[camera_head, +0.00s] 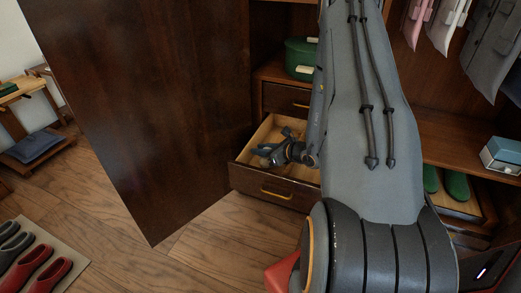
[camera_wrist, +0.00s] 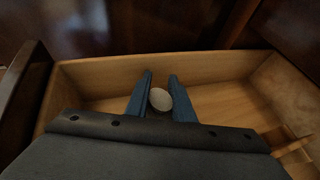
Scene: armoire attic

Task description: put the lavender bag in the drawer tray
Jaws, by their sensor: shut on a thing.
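My gripper (camera_wrist: 160,80) is inside the open drawer space, its two blue fingers on either side of a pale grey, rounded thing, which I take to be the lavender bag (camera_wrist: 160,99). It is shut on that thing; only its oval end shows. In the head view my gripper (camera_head: 268,152) reaches down into the open drawer (camera_head: 277,193), and the bag cannot be made out there. The wrist view shows the drawer's pale wooden walls (camera_wrist: 105,72) around the fingers. Wooden divider strips (camera_wrist: 290,146), perhaps part of the tray, show at lower right.
A large dark armoire door (camera_head: 150,110) stands open left of the drawer. A closed drawer (camera_head: 287,99) is just above it, with a green case (camera_head: 300,55) on top. Green shoes (camera_head: 456,185) and a blue-and-white box (camera_head: 503,152) are at right. My arm hides the drawer's right side.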

